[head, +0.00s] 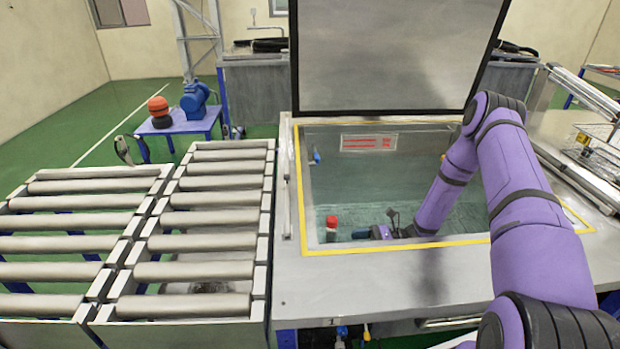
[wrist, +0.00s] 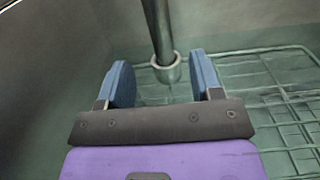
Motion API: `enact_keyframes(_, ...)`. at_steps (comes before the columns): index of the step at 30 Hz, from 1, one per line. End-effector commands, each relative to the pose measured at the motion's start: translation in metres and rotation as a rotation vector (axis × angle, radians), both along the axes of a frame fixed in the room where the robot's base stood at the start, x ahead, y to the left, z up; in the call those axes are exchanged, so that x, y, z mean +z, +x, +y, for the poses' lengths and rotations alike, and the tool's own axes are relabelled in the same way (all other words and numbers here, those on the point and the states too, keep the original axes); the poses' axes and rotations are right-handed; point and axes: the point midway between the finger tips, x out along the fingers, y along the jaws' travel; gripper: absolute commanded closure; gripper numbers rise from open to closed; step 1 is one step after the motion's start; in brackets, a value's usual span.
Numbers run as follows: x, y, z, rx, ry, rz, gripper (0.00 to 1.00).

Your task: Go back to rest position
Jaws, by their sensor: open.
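My purple arm reaches down into the open water-filled tank (head: 290,190) in the head view. My gripper (head: 366,233) is low inside the tank, close to a small red-topped object (head: 331,224) near the tank's front left. In the wrist view my gripper (wrist: 160,85) is open, with its two blue fingers apart. A metal post with a ring collar (wrist: 167,68) stands beyond the fingers, between them in the picture. I cannot tell how close the post is, and nothing is clearly held.
The tank's large lid (head: 395,55) stands upright behind the opening. A yellow line (head: 400,245) edges the opening. A wire rack (wrist: 290,120) lies at the tank bottom. Roller conveyors (head: 195,245) stand left. A blue table (head: 180,124) with a pump is farther back.

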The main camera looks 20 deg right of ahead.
Motion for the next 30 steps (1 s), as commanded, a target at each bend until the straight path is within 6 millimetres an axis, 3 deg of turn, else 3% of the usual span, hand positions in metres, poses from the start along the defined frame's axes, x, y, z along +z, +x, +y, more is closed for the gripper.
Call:
enact_keyframes(5, 0.014, 0.002, 0.001, 0.031, -0.026, -0.023, 0.4)
enact_keyframes(8, 0.036, 0.004, 0.002, 0.084, -0.072, -0.061, 0.4)
enact_keyframes(20, 0.151, -0.008, 0.014, 0.361, -0.331, -0.266, 0.4)
enact_keyframes(30, 0.239, -0.036, 0.025, 0.57, -0.562, -0.449, 0.4)
